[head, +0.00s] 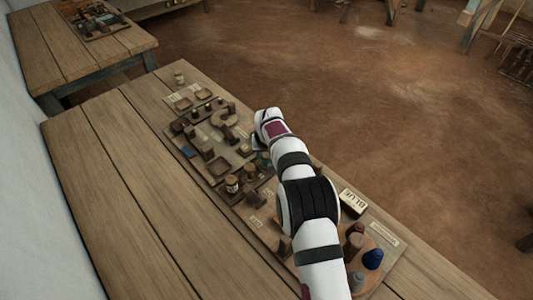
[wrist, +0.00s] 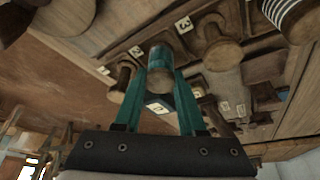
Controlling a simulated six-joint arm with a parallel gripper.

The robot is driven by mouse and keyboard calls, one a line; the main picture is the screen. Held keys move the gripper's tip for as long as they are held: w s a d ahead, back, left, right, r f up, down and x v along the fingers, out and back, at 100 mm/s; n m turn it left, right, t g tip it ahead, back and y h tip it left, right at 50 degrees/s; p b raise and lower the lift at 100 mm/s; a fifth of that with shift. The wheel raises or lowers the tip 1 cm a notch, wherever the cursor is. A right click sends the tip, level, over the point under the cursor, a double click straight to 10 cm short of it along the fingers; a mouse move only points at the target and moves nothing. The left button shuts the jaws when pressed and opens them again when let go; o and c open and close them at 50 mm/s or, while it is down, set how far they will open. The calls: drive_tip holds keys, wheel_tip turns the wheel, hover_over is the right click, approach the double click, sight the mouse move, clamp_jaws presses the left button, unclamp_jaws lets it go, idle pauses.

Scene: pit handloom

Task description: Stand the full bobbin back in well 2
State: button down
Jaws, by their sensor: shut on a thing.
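My gripper (wrist: 160,72) has teal fingers, shut on a bobbin (wrist: 160,56) whose rounded end shows between the fingertips in the wrist view. The bobbin looks greyish teal with a brown end, and its lower part is hidden by the fingers. Number tags mark wells close by, one reading 2 (wrist: 183,23) and one that looks like 3 (wrist: 136,51). I cannot tell whether the bobbin touches a well. In the head view my arm covers most of the gripper over the wooden board (head: 222,168).
Brown wooden spools (wrist: 220,50) stand close to the fingers, and a striped bobbin (wrist: 290,18) is at the upper right. The table's left side (head: 130,200) is clear.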

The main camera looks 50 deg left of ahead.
drive_tip(key=shift+f, duration=0.15)
drive_tip(key=shift+c, duration=2.4)
unclamp_jaws()
